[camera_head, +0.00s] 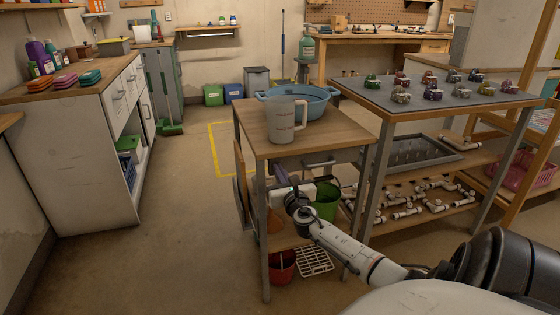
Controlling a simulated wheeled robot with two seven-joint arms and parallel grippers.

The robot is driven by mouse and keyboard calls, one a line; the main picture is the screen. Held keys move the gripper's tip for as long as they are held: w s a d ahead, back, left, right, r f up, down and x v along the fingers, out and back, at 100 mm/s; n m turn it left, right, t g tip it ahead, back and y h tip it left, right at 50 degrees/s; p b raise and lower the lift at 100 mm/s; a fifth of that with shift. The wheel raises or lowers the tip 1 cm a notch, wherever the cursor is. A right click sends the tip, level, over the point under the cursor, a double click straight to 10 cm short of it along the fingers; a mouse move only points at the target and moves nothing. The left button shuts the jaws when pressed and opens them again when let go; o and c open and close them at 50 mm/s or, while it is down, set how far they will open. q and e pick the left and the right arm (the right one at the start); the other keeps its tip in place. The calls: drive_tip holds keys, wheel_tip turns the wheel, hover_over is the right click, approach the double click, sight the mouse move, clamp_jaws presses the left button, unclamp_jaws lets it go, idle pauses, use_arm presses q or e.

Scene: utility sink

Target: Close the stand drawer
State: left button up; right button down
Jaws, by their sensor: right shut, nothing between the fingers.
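The stand (334,143) has a wooden top, metal legs and open lower space. A bar-like handle (318,163) shows just under the top's front edge; how far any drawer is out cannot be told clearly. A wooden panel (240,190) stands along the stand's left side, partly hidden by a leg. My right gripper (279,172) is at the front of the stand below the top, left of the handle. It is shut and empty; its fingertips are small and partly blended with things behind. My left gripper is not in view.
A grey measuring jug (284,120) and blue basin (306,98) stand on the top. A green bucket (326,201) and red bucket (281,266) sit below. A taller table (436,105) with several valves adjoins at right. The floor (165,225) at left is clear.

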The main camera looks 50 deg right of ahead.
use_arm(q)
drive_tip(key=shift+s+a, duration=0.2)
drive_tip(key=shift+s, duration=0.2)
use_arm(e)
drive_tip(key=shift+w+d+r, duration=0.15)
drive_tip(key=shift+r, duration=0.4)
use_arm(q)
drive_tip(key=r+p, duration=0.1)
drive_tip(key=p, duration=0.2)
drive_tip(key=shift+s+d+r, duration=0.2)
use_arm(e)
drive_tip(key=f+v, duration=0.1)
drive_tip(key=v, duration=1.3)
